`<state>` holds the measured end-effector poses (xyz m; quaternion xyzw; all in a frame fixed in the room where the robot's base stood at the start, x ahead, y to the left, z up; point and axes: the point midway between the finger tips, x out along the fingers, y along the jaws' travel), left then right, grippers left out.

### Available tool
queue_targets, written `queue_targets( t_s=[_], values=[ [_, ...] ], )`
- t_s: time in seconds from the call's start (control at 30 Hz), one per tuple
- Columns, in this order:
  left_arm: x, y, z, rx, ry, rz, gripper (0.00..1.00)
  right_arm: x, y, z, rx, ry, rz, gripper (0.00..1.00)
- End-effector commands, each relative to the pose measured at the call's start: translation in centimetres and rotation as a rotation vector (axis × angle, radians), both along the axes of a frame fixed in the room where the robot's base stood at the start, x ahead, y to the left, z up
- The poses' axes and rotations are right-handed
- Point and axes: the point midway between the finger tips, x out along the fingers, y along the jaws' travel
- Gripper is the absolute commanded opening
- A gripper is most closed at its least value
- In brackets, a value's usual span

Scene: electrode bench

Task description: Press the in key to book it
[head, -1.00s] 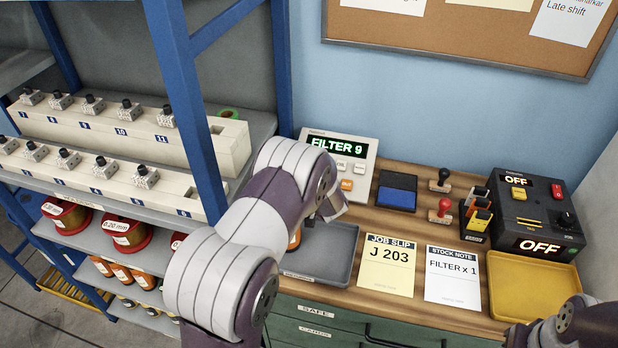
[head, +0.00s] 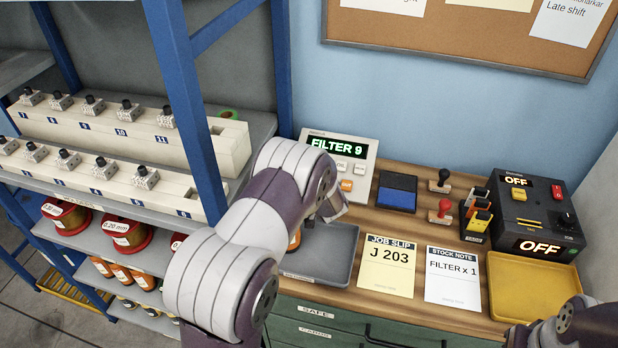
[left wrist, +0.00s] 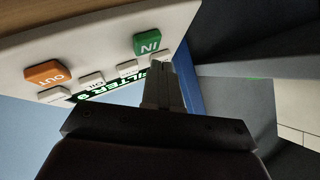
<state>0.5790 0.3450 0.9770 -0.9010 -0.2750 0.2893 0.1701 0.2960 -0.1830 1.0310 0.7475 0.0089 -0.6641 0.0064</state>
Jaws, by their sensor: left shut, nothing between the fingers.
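The booking terminal (head: 352,146) is a pale box on the bench by the wall, its lit display (head: 337,147) reading FILTER 9. The left wrist view shows its green IN key (left wrist: 148,43) and orange OUT key (left wrist: 55,75), with small white keys between them. My left gripper (left wrist: 160,72) is shut and empty, its tips close beside the IN key. I cannot tell whether they touch it. In the head view my left arm covers the IN key and most of that gripper. Only part of my right arm shows at the lower right; its gripper is out of view.
A grey tray (head: 338,268) lies below the terminal. A job slip (head: 385,280), a stock note (head: 452,290) and a yellow tray (head: 535,290) lie to its right. A blue ink pad (head: 397,192), stamps and a black control box (head: 525,215) stand behind. A blue-framed rack (head: 195,110) is at the left.

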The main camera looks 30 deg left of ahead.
Motion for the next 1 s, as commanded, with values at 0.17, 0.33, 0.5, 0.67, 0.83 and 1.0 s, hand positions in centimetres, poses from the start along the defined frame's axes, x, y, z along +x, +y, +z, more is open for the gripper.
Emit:
queue_targets(
  t_s=[0.17,0.33,0.5,0.67,0.83,1.0],
  values=[
    [0.00,0.00,0.00,0.000,0.000,0.000,0.00,0.00,0.00,0.00,0.000,0.000,0.000,0.43],
    [0.00,0.00,0.00,0.000,0.000,0.000,0.00,0.00,0.00,0.00,0.000,0.000,0.000,0.43],
    [0.00,0.00,0.00,0.000,0.000,0.000,0.00,0.00,0.00,0.00,0.000,0.000,0.000,0.43],
    [0.05,0.02,-0.18,0.000,0.000,0.000,0.00,0.00,0.00,-0.08,0.000,0.000,0.000,0.43],
    [0.26,0.07,-0.74,0.000,0.000,0.000,0.00,0.00,0.00,-0.31,0.000,0.000,0.000,0.43],
    [0.30,0.08,-0.78,0.000,0.000,0.000,0.00,0.00,0.00,-0.27,0.000,0.000,0.000,0.43]
  ],
)
